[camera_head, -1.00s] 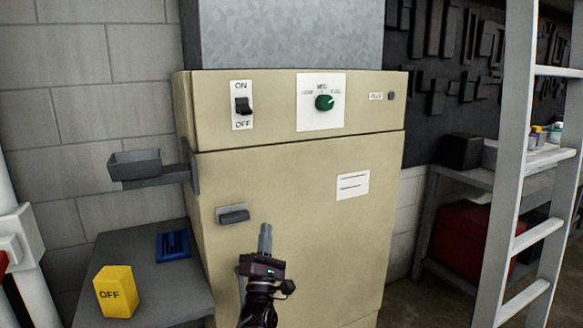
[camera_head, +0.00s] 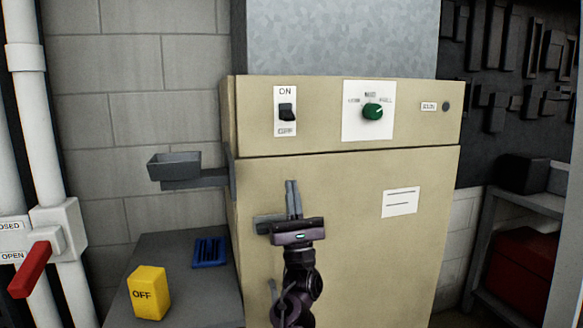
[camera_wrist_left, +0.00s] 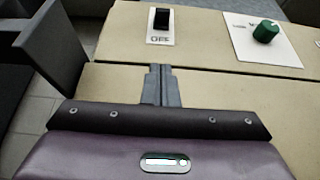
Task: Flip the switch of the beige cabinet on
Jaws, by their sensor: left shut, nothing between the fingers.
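The beige cabinet (camera_head: 345,230) stands against the block wall. Its black switch (camera_head: 286,112) sits on a white plate marked ON above and OFF below, upper left on the front; the lever appears to be down toward OFF. The switch also shows in the left wrist view (camera_wrist_left: 161,18), with ON cut off. My left gripper (camera_head: 292,183) is shut and empty, fingers pointing up, in front of the cabinet and below the switch, apart from it. It partly hides the grey door handle (camera_head: 265,225). The left wrist view shows its closed fingertips (camera_wrist_left: 162,70) below the switch plate. My right gripper is not in view.
A green knob (camera_head: 373,111) is right of the switch. A grey tray (camera_head: 174,165) on a bracket juts from the cabinet's left side. Below it, a dark table (camera_head: 190,310) holds a yellow OFF block (camera_head: 149,293) and a blue item (camera_head: 209,252). A red-handled pipe valve (camera_head: 30,270) is far left.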

